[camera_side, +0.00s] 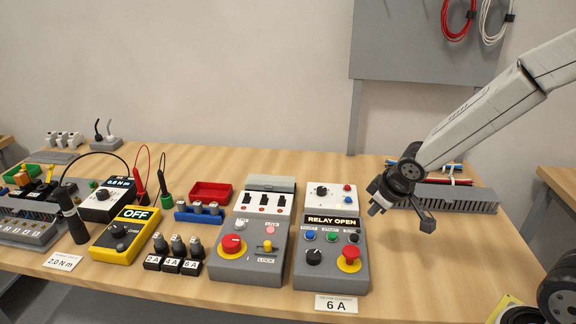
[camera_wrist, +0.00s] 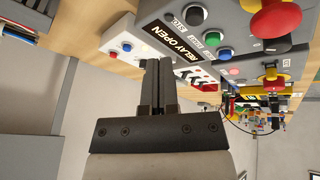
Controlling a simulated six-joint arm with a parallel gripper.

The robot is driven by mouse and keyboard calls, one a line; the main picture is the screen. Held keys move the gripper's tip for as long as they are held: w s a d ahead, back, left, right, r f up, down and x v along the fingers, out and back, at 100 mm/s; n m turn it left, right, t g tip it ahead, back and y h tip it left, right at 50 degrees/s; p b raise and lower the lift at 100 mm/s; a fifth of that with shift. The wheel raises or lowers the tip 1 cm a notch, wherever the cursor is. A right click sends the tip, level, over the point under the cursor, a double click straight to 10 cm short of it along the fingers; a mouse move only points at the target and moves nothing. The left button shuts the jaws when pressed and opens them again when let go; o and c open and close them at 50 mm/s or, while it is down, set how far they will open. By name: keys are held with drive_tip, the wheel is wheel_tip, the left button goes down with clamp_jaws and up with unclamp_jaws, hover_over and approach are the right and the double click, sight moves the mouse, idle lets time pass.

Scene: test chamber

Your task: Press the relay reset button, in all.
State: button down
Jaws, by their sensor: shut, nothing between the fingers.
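The grey relay box (camera_side: 333,275) stands on the bench and carries a "RELAY OPEN" display (camera_side: 331,220). Below the display sit a blue button (camera_side: 309,235), a green button (camera_side: 332,237) and a dark button (camera_side: 353,238). Their small labels are hard to read; the left one seems to say reset. The blue button (camera_wrist: 194,14) and the green button (camera_wrist: 224,53) also show in the wrist view. My gripper (camera_side: 376,208) is above the bench, right of the box and apart from it. Its fingers (camera_wrist: 158,66) are together and empty in the wrist view.
A red knob on yellow (camera_side: 349,258) and a black dial (camera_side: 314,257) stand on the box's front part. A white box (camera_side: 325,195) stands behind it. A grey box with a red knob (camera_side: 232,245) is on the left.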

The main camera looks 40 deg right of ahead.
sight(351, 200)
drive_tip(key=w+d+r+n+t, duration=0.1)
drive_tip(key=w+d+n+t, duration=0.1)
drive_tip(key=w, duration=0.4)
drive_tip(key=w+d+r+n+t+y, duration=0.1)
drive_tip(key=w+d+r+n+t, duration=0.1)
drive_tip(key=w+d+n, duration=0.2)
drive_tip(key=shift+w+d, duration=1)
drive_tip(key=shift+w, duration=0.6)
drive_tip(key=shift+r, duration=0.1)
drive_tip(key=shift+f, duration=0.3)
drive_tip(key=shift+f, duration=4.1)
drive_tip(key=shift+f, duration=0.95)
drive_tip(key=shift+r, duration=0.9)
